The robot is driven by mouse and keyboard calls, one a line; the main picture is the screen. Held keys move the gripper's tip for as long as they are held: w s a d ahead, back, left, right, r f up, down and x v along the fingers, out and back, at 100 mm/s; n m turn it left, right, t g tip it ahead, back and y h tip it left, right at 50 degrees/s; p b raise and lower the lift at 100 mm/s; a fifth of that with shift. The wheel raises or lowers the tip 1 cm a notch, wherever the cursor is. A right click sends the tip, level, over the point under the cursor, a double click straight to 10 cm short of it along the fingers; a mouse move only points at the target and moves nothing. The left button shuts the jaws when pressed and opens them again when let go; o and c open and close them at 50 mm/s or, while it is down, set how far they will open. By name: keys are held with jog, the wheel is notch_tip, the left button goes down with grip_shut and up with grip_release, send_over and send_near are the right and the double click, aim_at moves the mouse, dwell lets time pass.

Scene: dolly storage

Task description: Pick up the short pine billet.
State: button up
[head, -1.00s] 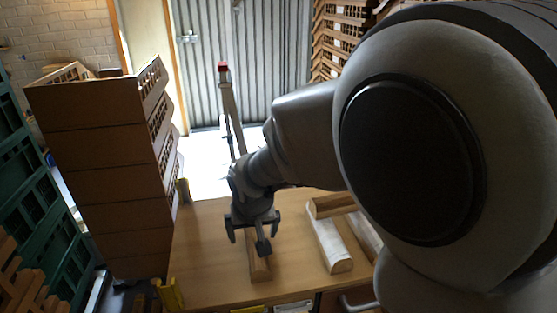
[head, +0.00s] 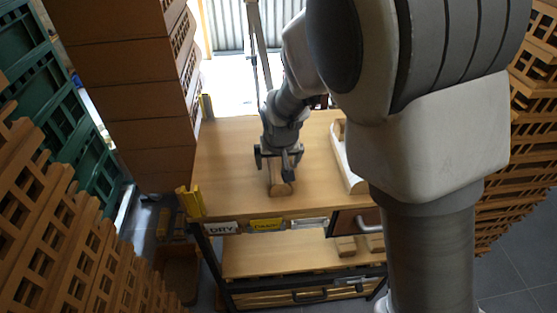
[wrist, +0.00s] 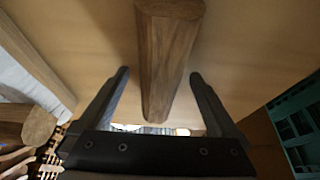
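A short brown wooden billet (head: 281,188) lies on the bench top, pointing toward the front edge. It also shows in the wrist view (wrist: 168,50), its length running between the two fingers. I cannot tell from its look whether it is pine. My gripper (head: 278,160) is over the billet, and the arm hides its far part. In the wrist view my gripper (wrist: 160,76) is open, one finger on each side of the billet, with gaps on both sides.
The wooden bench top (head: 225,160) is clear left of the gripper. A yellow corner post (head: 191,203) stands at its front left. Small wooden blocks (head: 345,246) lie on the lower shelf. Tall stacks of brown crates (head: 150,90) stand left and right, green crates (head: 40,80) far left.

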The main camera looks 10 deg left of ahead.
grip_shut()
jog(key=shift+r, duration=0.15)
